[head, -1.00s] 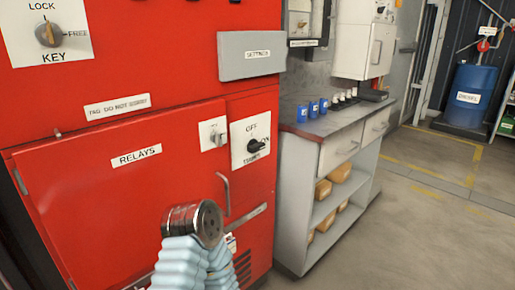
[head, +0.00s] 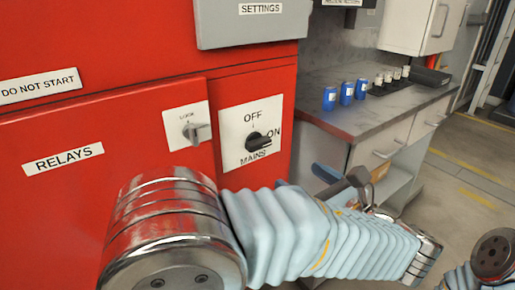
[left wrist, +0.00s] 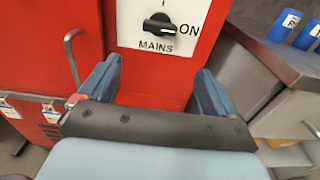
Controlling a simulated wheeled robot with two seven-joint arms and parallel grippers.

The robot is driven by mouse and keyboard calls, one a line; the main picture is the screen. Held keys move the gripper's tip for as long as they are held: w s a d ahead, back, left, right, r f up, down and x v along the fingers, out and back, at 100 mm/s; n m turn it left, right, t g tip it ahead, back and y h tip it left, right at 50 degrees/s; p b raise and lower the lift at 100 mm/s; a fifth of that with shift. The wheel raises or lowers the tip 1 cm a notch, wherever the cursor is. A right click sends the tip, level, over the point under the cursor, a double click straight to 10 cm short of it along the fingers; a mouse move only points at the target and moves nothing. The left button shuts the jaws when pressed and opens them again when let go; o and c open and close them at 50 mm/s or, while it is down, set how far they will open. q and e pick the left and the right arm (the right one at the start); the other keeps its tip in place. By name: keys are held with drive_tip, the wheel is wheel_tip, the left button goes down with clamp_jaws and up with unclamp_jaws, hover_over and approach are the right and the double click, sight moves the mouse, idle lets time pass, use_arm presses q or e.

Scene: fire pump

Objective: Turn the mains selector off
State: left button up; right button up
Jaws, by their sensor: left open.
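The mains selector (head: 258,142) is a black knob on a white plate (head: 233,154) marked OFF at the top and ON at the right. Its handle lies roughly sideways, toward ON. The knob also shows at the top of the left wrist view (left wrist: 159,25). My left gripper (head: 345,182) is open and empty, below and right of the plate in the head view. In the left wrist view its two blue fingers (left wrist: 158,88) are spread below the plate, apart from the knob. My right gripper is out of view.
Left of the plate is a grey key switch (head: 194,129) on the red cabinet door labelled RELAYS. A grey SETTINGS box (head: 250,25) juts out above. A bent door handle (left wrist: 72,55) is near the left finger.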

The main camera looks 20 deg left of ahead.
sight(262, 145)
use_arm(q)
drive_tip(key=x, duration=0.4)
drive_tip(key=r+x, duration=0.1)
drive_tip(key=x, duration=0.4)
drive_tip(key=r+x, duration=0.1)
drive_tip(key=x, duration=0.3)
drive_tip(key=shift+a, duration=0.3)
drive_tip(key=c, duration=1)
drive_tip(key=shift+c, duration=0.2)
